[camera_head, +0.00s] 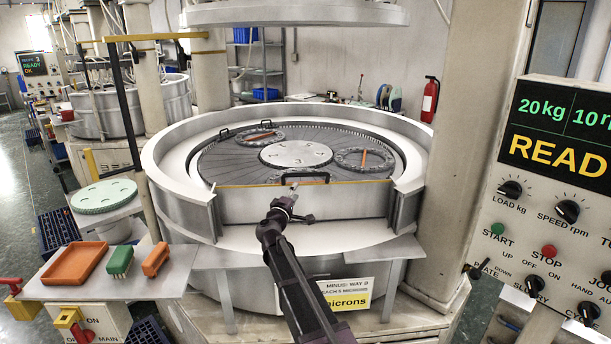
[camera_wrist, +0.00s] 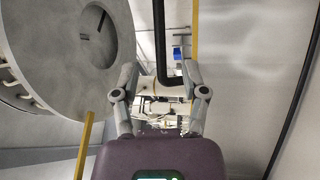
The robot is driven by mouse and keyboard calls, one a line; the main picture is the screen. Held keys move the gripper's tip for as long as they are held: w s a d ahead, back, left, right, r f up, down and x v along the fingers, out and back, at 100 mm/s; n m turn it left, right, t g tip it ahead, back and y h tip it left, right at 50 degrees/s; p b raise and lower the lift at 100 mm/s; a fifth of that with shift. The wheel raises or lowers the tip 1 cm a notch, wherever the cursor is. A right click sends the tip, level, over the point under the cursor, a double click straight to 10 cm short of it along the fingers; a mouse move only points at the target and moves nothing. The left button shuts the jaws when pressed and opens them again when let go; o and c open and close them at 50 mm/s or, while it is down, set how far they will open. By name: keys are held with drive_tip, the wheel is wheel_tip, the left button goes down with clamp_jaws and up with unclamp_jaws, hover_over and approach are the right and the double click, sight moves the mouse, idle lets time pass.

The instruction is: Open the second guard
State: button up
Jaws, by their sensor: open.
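The guard (camera_head: 300,204) is a pale upright panel with a yellow top edge, closing the front of the round lapping machine's rim. Its black bar handle (camera_head: 306,174) stands at the top middle. My gripper (camera_head: 290,190) is at the left part of this handle, in front of the panel. In the wrist view my gripper (camera_wrist: 160,72) is open, and a dark bar (camera_wrist: 160,35), which looks like the handle, reaches in between the two fingers. I cannot tell whether the fingers touch it. A yellow strip (camera_wrist: 195,30) runs beside the bar.
The lapping plate (camera_head: 230,163) behind the guard carries toothed ring carriers. A control panel (camera_head: 560,190) with a pillar stands at the right. A side shelf (camera_head: 120,285) with an orange tray (camera_head: 75,265) is at the left. A yellow-topped raised frame (camera_head: 155,37) stands at upper left.

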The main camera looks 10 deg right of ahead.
sight(306, 175)
drive_tip(key=p+x, duration=0.1)
drive_tip(key=x, duration=0.9)
drive_tip(key=shift+w+d+p, duration=0.2)
drive_tip(key=shift+w+p, duration=0.1)
drive_tip(key=shift+p, duration=0.05)
clamp_jaws()
drive_tip(key=shift+a, duration=0.1)
